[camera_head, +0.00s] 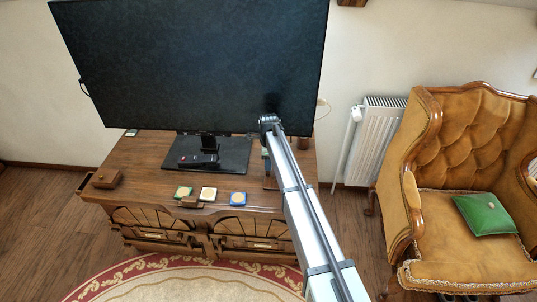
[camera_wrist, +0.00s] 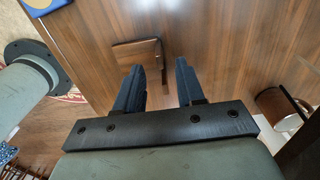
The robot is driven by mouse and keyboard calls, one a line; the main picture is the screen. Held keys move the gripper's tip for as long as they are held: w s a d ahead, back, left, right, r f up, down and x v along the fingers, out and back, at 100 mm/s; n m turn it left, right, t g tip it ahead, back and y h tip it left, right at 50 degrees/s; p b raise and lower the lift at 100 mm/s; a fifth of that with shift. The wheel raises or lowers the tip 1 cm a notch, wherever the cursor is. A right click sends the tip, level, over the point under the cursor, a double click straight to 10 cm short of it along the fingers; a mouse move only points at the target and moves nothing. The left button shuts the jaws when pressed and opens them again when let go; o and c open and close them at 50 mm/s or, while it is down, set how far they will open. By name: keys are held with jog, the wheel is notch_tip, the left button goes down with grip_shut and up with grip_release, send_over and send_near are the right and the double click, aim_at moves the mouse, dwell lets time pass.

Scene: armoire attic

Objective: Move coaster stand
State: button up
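The wooden coaster stand (camera_wrist: 134,55), a small brown square base with an upright side, is on the dresser top in the wrist view. It lies just beyond my gripper (camera_wrist: 158,70), in front of the left finger and part of the gap. My gripper's two dark fingers are apart, with nothing visible between them. Whether they touch the stand I cannot tell. In the head view, my arm largely hides the gripper and this spot. A green coaster (camera_head: 183,191), a cream coaster (camera_head: 208,194) and a blue coaster (camera_head: 238,199) lie along the dresser's front edge.
A large monitor (camera_head: 200,60) stands on the dresser (camera_head: 150,165), with a dark remote (camera_head: 197,160) on its base. A wooden box (camera_head: 106,178) is at the left. A brown mug (camera_wrist: 275,105) with a dark handle stands right of my gripper. An armchair (camera_head: 465,240) is at right.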

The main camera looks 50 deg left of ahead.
aim_at(272, 179)
jog(key=shift+f, duration=2.2)
jog(key=shift+c, duration=0.4)
grip_shut()
